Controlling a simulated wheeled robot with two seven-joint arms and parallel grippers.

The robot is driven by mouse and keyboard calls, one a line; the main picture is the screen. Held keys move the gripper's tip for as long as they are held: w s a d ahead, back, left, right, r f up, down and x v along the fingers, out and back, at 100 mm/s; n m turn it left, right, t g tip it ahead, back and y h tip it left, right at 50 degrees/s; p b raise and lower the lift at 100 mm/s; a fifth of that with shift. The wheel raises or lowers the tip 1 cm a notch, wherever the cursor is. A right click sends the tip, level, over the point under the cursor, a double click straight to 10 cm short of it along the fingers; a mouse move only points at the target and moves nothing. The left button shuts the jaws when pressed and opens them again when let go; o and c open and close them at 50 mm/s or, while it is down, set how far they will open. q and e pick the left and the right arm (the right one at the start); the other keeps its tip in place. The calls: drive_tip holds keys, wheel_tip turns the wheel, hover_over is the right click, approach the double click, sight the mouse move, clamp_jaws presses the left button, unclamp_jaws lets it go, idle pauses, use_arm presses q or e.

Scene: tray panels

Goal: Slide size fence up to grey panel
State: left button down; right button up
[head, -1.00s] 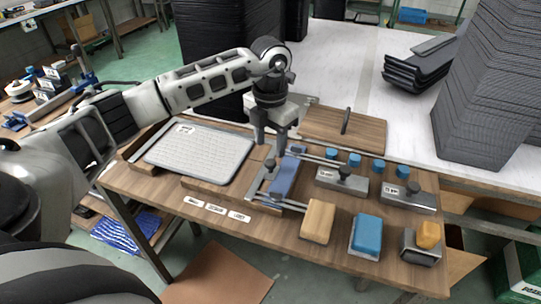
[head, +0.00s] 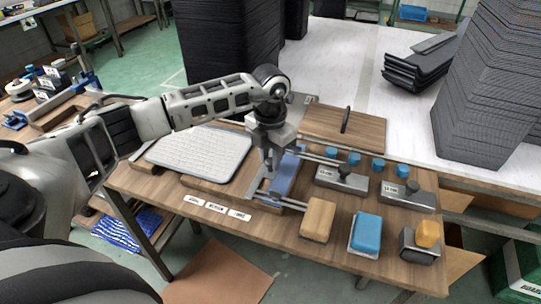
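The grey panel (head: 205,152) is a pale, rounded, textured tray panel lying flat at the left of the wooden table. The size fence (head: 286,178) is a blue bar on two metal rails, to the right of the panel, with a gap between them. My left gripper (head: 271,166) points down at the fence's left side, its fingertips low by the blue bar. The fingers overlap in this view, so I cannot tell their opening or whether they touch the fence. The arm hides part of the panel's far edge. My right gripper is not in view.
A wooden board with a dark handle (head: 346,121) lies behind the rails. Blue pegs and metal blocks with knobs (head: 341,179) stand to the right. A tan block (head: 318,219), a blue block (head: 365,233) and white labels (head: 217,207) lie in front.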

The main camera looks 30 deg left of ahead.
sight(247, 166)
use_arm(q)
drive_tip(key=a, duration=0.2)
drive_tip(key=s+a, duration=0.1)
drive_tip(key=a, duration=0.2)
drive_tip(key=shift+s+a+b, duration=0.2)
drive_tip(key=shift+a+b, duration=0.15)
drive_tip(key=shift+b, duration=0.05)
drive_tip(key=shift+a, duration=0.35)
drive_tip(key=c, duration=1.2)
unclamp_jaws()
drive_tip(key=shift+o, duration=0.2)
drive_tip(key=shift+r, duration=0.1)
